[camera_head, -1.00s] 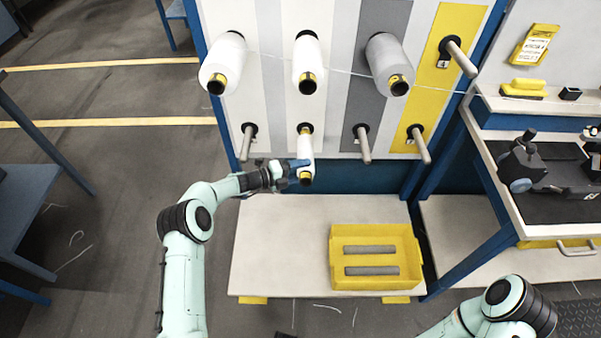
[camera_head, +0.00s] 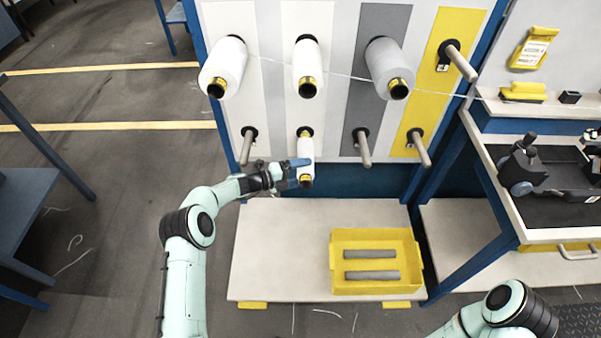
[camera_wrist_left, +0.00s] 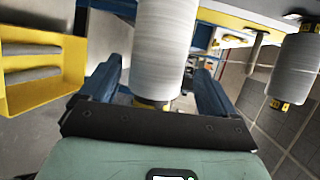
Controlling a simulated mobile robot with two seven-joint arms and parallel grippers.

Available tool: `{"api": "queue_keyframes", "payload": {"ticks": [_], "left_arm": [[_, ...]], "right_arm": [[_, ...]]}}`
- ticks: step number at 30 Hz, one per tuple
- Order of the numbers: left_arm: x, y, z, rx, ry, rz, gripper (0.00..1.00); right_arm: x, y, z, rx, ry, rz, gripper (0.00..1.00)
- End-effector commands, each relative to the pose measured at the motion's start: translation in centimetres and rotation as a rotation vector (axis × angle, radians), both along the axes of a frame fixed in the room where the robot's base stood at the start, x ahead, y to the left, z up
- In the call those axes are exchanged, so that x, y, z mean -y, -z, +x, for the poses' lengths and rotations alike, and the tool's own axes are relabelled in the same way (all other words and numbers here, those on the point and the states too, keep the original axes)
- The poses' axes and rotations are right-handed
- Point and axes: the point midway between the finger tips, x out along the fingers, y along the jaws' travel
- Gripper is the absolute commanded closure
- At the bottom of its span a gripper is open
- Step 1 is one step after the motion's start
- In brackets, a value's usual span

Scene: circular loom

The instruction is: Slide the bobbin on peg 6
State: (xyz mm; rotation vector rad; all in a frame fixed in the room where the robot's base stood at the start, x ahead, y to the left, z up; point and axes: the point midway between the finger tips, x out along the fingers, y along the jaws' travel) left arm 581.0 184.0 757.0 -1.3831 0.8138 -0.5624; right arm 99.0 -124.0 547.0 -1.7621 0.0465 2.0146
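A white bobbin (camera_head: 306,156) with a yellow-and-black end sits on the second peg from the left in the lower row of the rack; it hides most of that peg, and I cannot read the peg's number. My left gripper (camera_head: 301,172) is at the bobbin's near end, coming from the left. In the left wrist view, its two blue fingers (camera_wrist_left: 158,92) stand on either side of the bobbin (camera_wrist_left: 162,50), with a visible gap at each side. The bobbin's yellow end lies between the fingers, near the palm. My right gripper is out of view.
Three larger bobbins, two white (camera_head: 224,66) (camera_head: 308,66) and one grey (camera_head: 388,66), hang on the upper row. Bare pegs (camera_head: 247,146) (camera_head: 363,147) flank the held-side peg. A yellow tray (camera_head: 375,287) with two grey rods stands on the low shelf (camera_head: 280,250), whose left part is clear.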

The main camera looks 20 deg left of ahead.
Motion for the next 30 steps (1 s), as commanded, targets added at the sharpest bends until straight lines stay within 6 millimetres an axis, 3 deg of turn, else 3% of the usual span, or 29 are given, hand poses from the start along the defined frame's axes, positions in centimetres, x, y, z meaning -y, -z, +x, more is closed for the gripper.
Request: {"api": "queue_keyframes", "payload": {"ticks": [6,21,30], "left_arm": [[0.0,0.0,0.0,-0.001,0.000,0.000,0.10],[-8.5,-1.9,-6.8,0.001,-0.002,0.001,0.10],[-10.2,-2.3,-8.2,0.002,0.000,-0.001,0.10]], "right_arm": [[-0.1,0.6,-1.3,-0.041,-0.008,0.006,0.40],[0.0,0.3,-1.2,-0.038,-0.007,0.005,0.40],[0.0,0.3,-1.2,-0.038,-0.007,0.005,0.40]]}}
